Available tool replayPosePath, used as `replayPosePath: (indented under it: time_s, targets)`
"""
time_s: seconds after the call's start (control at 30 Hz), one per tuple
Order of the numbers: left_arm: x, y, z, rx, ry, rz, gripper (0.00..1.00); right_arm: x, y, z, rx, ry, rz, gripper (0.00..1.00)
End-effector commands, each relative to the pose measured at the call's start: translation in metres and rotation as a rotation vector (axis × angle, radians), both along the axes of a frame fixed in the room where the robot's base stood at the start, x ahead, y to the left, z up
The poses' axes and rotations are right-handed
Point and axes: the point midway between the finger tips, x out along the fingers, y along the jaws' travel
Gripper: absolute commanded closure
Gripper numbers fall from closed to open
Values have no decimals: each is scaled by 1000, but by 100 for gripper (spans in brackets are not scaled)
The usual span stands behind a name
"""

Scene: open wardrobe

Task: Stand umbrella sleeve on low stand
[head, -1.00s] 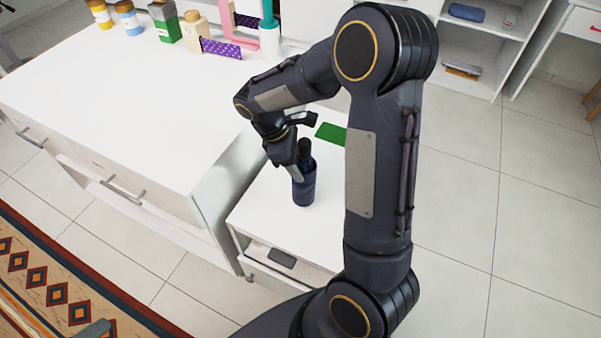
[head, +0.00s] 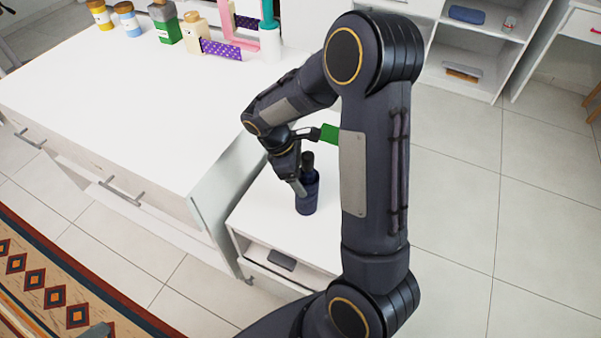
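The dark blue bottle-shaped thing that I take for the umbrella sleeve (head: 309,194) is upright, with a narrow black top. It shows over the white top of the low stand (head: 262,208); I cannot tell whether its base touches. My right gripper (head: 299,187) is at the sleeve's left side, a grey finger against it. It appears shut on the sleeve, though the far finger is hidden. A green patch (head: 330,133) shows behind, partly covered by my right arm. A small grey tip at the bottom left edge may be my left gripper (head: 96,331); its fingers do not show clearly.
A white drawer unit (head: 120,100) stands left of the stand, with jars and boxes along its back. A dark flat item (head: 282,260) lies in the stand's lower compartment. Open shelves (head: 470,45) are at the back right. Tiled floor on the right is clear.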

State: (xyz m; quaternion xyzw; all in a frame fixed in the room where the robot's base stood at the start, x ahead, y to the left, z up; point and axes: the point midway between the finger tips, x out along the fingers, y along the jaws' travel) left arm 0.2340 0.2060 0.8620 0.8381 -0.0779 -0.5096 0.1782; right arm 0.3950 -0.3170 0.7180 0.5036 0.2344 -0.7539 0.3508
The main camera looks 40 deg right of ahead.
Motion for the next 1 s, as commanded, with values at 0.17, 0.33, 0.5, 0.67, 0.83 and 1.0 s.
replayPosePath:
  time_s: [0.17, 0.33, 0.5, 0.67, 0.83, 1.0]
  targets:
    - [0, 0, 0, 0, 0, 0, 0, 0, 0, 1, 0, 0, 0, 25]
    - [0, 0, 5, 0, 0, 0, 0, 4, 3, 14, 0, -5, 2, 25]
    - [0, 0, 12, 0, 0, 0, 0, 12, 13, 46, 0, -6, 3, 25]
    - [0, 0, 19, 0, 0, 0, 0, 21, 24, 78, 1, -5, 1, 25]
    - [0, 0, 23, 0, 0, 0, 0, 27, 32, 103, 0, -3, 1, 25]
    - [0, 0, 24, 0, 0, 0, 0, 27, 35, 115, 7, -8, -9, 25]
